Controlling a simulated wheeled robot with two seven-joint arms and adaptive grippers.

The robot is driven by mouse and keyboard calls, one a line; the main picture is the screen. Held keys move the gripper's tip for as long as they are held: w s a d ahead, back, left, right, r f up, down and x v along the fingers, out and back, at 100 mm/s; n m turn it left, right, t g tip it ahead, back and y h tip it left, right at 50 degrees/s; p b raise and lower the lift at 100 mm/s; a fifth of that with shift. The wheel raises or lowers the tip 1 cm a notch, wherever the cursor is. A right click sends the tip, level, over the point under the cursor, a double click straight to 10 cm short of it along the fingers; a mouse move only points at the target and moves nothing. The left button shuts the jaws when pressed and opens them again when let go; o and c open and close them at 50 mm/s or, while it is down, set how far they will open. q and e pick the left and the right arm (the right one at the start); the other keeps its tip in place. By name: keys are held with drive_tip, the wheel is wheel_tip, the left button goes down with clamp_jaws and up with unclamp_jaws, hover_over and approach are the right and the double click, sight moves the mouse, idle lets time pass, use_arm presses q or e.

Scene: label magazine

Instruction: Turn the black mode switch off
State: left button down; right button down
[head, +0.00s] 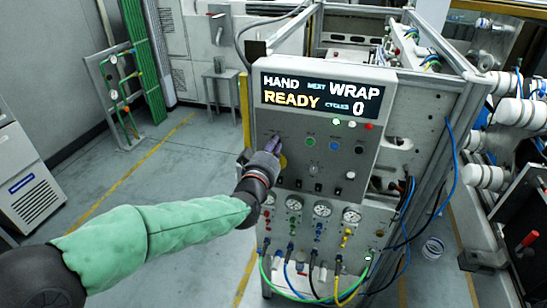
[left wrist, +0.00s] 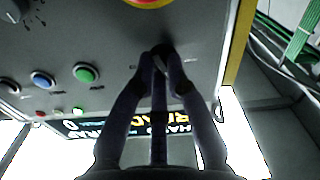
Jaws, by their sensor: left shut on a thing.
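The grey control panel (head: 343,187) carries several buttons and switches below a lit display. My left gripper (head: 272,145) is at the panel's upper left, left of the green button. In the left wrist view my gripper (left wrist: 163,58) has its fingertips closed together around a small black switch (left wrist: 166,47) on the panel face. The fingers hide most of this switch, so its handle's angle cannot be told. The head view hides it behind the gripper. My right gripper is not in view.
The display (head: 321,97) reads HAND, WRAP, READY and CYCLES 0. A green button (head: 310,142) and a blue button (head: 334,146) sit to the right. A red and yellow button (left wrist: 150,2) is close to my fingers. Gauges and hoses (head: 321,209) fill the area below.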

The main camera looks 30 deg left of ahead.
use_arm(q)
drive_tip(key=n+b, duration=0.5)
drive_tip(key=shift+f+n, duration=0.15)
drive_tip(key=shift+n, duration=0.15)
drive_tip(key=shift+a+n+b, duration=0.1)
drive_tip(key=shift+n+b, duration=1.6)
drive_tip(key=shift+n, duration=0.4)
drive_tip(key=shift+r, duration=0.2)
drive_tip(key=c, duration=1.2)
unclamp_jaws()
drive_tip(key=shift+c, duration=0.2)
drive_tip(key=shift+s, duration=0.15)
drive_tip(key=v, duration=1.1)
drive_tip(key=shift+s, duration=0.35)
drive_tip(key=shift+f, duration=0.1)
